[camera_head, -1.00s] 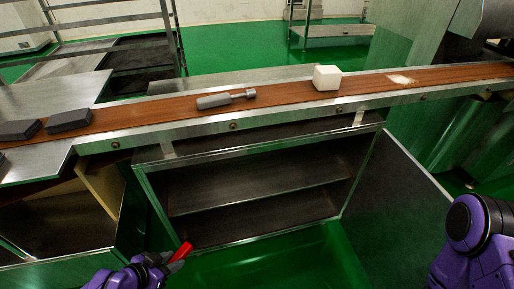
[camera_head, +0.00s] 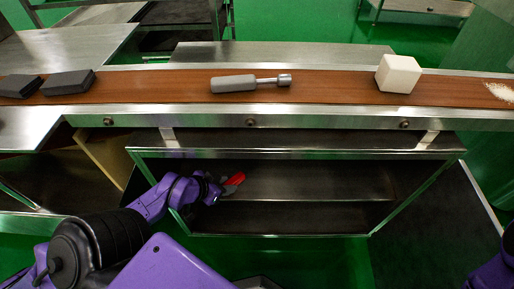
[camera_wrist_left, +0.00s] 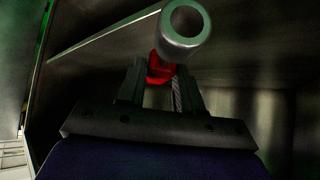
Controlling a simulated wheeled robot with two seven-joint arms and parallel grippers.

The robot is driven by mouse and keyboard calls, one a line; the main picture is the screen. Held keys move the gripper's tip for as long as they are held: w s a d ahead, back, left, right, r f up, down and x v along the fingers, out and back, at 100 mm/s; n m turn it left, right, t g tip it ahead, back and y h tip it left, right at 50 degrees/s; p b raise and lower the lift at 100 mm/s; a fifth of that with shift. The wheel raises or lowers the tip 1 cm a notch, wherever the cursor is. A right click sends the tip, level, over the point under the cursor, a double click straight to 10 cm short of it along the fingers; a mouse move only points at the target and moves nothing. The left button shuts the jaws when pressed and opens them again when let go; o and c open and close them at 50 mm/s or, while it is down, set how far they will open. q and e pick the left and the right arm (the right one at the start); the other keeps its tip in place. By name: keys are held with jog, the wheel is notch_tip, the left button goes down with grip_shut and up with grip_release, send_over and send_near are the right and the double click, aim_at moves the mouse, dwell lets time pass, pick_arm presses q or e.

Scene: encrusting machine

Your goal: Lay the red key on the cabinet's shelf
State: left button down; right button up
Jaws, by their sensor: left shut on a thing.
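The red key (camera_head: 234,180) is held by my left gripper (camera_head: 222,188) inside the left part of the open cabinet (camera_head: 300,155). In the left wrist view the red part of the key (camera_wrist_left: 158,70) lies between the two fingers of the gripper (camera_wrist_left: 162,82). A round, hollow grey metal end stands in front of it and hides part of it. The cabinet's shelf (camera_head: 310,185) is a dark metal board, bare to the right of the gripper. Whether the key touches the shelf is unclear. My right gripper is out of view; part of that arm shows at the bottom right.
Above the cabinet runs a brown conveyor belt (camera_head: 330,90). On it are a grey tool (camera_head: 235,84), a white block (camera_head: 397,74) and dark blocks (camera_head: 68,82). The cabinet's open door (camera_head: 440,230) stands at the right.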

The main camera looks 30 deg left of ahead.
aim_at(241, 174)
pick_arm(q)
jog(key=w+b, duration=0.1)
jog(key=w, duration=0.1)
jog(key=w+d+b, duration=0.1)
jog(key=w+b, duration=0.2)
jog(key=w, duration=0.1)
jog(key=shift+d+f, duration=0.2)
jog(key=shift+f, duration=0.1)
jog(key=w, duration=0.2)
jog(key=w+d, duration=0.1)
jog(key=w, duration=0.1)
jog(key=shift+w+r, duration=0.1)
jog(key=shift+r, duration=0.2)
notch_tip(241, 174, down, 4)
jog(key=shift+w+r+b, duration=0.1)
jog(key=shift+w+b, duration=0.05)
jog(key=shift+b, duration=0.8)
jog(key=shift+r, duration=0.1)
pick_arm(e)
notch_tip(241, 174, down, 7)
pick_arm(q)
jog(key=c, duration=0.8)
grip_release()
jog(key=shift+o, duration=0.2)
